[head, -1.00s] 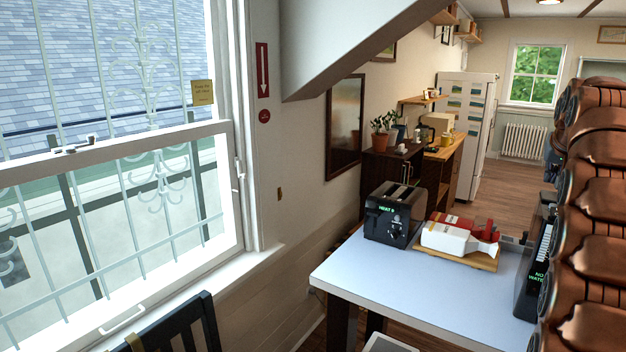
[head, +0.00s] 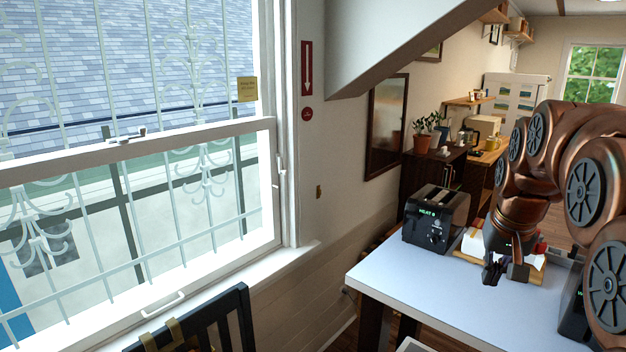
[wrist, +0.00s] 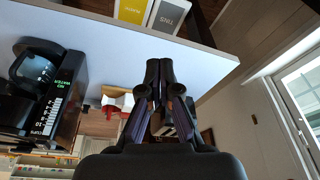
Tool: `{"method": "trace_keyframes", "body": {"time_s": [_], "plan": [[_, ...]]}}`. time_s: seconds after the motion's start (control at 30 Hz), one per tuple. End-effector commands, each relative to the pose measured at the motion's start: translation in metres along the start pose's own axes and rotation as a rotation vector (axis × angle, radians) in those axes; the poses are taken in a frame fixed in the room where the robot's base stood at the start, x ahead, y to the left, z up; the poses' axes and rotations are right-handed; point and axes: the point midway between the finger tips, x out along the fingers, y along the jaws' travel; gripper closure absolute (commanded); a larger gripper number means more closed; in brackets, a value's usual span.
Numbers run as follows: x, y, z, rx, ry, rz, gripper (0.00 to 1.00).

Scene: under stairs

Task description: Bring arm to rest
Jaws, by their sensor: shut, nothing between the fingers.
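My arm is copper-coloured and fills the right side of the head view, bent over the white table (head: 425,290). My gripper (head: 504,280) points down above the table, in front of the red and white item (head: 540,250) on a wooden board. In the wrist view my gripper (wrist: 165,68) has its black fingers together with nothing between them. The arm hides part of the board and what lies on it.
A black toaster (head: 436,218) stands left of my gripper on the table. A black appliance with a green display (wrist: 45,90) is at the table's right. A dark chair (head: 200,325) stands by the window. Shelves and a fridge (head: 515,100) are farther back.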

Motion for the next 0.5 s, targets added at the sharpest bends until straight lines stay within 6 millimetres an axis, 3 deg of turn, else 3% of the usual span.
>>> {"method": "trace_keyframes", "body": {"time_s": [0.03, 0.2, 0.5], "plan": [[0.003, -0.009, 0.020, -0.020, -0.024, -0.005, 1.00], [0.015, -0.033, 0.084, -0.083, -0.105, -0.016, 1.00], [0.038, -0.054, 0.206, -0.201, -0.249, -0.023, 1.00]]}}
